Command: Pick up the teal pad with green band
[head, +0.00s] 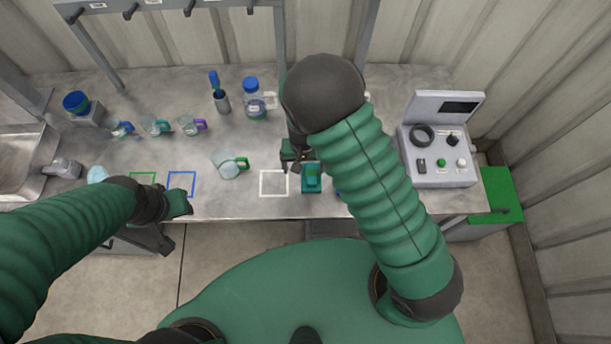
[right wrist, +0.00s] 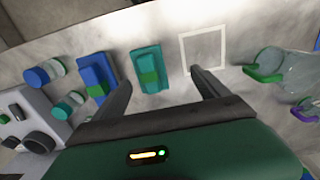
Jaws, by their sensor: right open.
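The teal pad with a green band (head: 312,170) lies on the metal bench near its front edge, just right of a white square outline. In the right wrist view the pad (right wrist: 148,60) shows between my open fingers and beyond them, with its green band on the lower part. My right gripper (head: 297,158) is open and empty, above the bench beside the pad; the arm partly hides it in the head view. My left gripper (head: 181,210) is over the front edge at left; its jaws are not clear.
A blue pad with a green band (right wrist: 95,72) lies close beside the teal pad. The white outline (right wrist: 186,52) is empty. A clear mug with a green handle (head: 229,166) stands left of it. A grey control box (head: 437,170) stands at right; small capped bottles (right wrist: 38,77) are near it.

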